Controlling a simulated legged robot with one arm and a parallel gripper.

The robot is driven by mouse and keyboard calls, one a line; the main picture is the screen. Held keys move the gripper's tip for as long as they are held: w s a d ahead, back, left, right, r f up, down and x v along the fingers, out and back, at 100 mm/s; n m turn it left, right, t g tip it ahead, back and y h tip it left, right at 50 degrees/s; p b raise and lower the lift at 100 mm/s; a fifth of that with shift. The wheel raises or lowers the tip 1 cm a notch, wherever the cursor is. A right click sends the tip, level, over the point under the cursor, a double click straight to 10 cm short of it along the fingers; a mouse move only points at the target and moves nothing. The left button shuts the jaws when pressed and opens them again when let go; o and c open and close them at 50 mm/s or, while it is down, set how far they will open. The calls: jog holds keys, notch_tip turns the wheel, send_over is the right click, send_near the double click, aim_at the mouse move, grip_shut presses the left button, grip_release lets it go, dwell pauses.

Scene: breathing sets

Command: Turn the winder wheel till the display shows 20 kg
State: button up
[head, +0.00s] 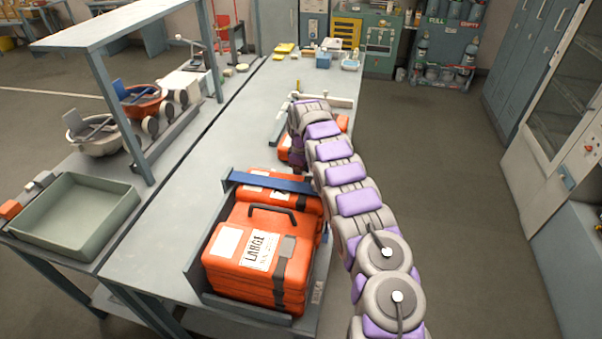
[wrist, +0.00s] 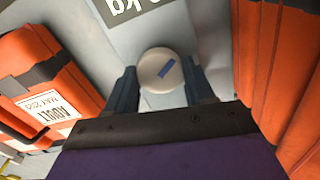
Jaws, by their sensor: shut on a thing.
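In the wrist view a round white wheel (wrist: 160,70) with a short blue mark across its face sits between the two dark fingers of my gripper (wrist: 162,88). The fingers are shut on its sides. Above it in the picture is a dark display (wrist: 125,8) with upside-down white letters reading "kg". Its number is cut off at the frame edge and cannot be read. In the head view my arm reaches along the bench and hides the wheel, display and gripper.
Orange cases flank the wheel in the wrist view: one labelled ADULT (wrist: 45,85) at left, another (wrist: 280,80) close at right. In the head view a LARGE case (head: 258,250) stands in a rack on the bench. A green tray (head: 75,212) is at left. Floor at right is clear.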

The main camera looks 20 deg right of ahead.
jog(key=shift+w+r, duration=0.1)
jog(key=shift+r, duration=0.1)
jog(key=shift+a+r+m+p, duration=0.1)
jog(key=shift+m+p, duration=0.95)
jog(key=shift+m, duration=0.05)
jog(key=m+p, duration=0.1)
jog(key=m, duration=0.1)
jog(key=shift+m+p, duration=0.3)
jog(key=shift+p, duration=0.1)
jog(key=m+p, duration=0.2)
jog(key=m, duration=0.4)
jog(key=shift+w+p, duration=0.1)
jog(key=shift+p, duration=0.25)
jog(key=o, duration=0.8)
jog(key=shift+f, duration=0.2)
jog(key=shift+o, duration=1.1)
